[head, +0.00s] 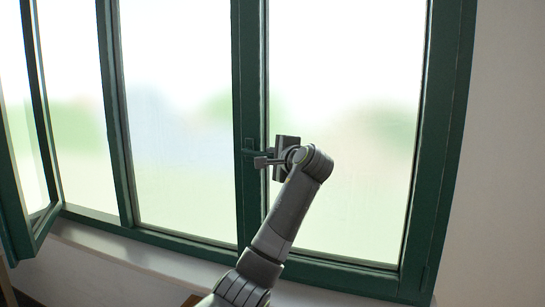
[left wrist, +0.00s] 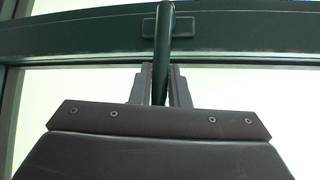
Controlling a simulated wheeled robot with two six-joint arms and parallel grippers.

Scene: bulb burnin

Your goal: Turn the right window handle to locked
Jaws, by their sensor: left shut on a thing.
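The right window handle is a dark green lever on a small plate (head: 249,144), fixed to the upright between the middle and right panes. In the left wrist view the lever (left wrist: 165,35) stands square across the frame member, so it lies about level rather than along the upright. My left gripper (head: 265,156) is at the handle, just right of the upright. In the left wrist view its two fingers (left wrist: 160,76) are closed on either side of the lever's free end. The gripper hides part of the lever in the head view. My right gripper is not in view.
The right pane (head: 350,120) and the middle pane (head: 180,110) sit flush in the green frame. At the far left a casement (head: 25,210) stands swung open. A pale sill (head: 120,255) runs below, and a plain wall (head: 510,150) is at the right.

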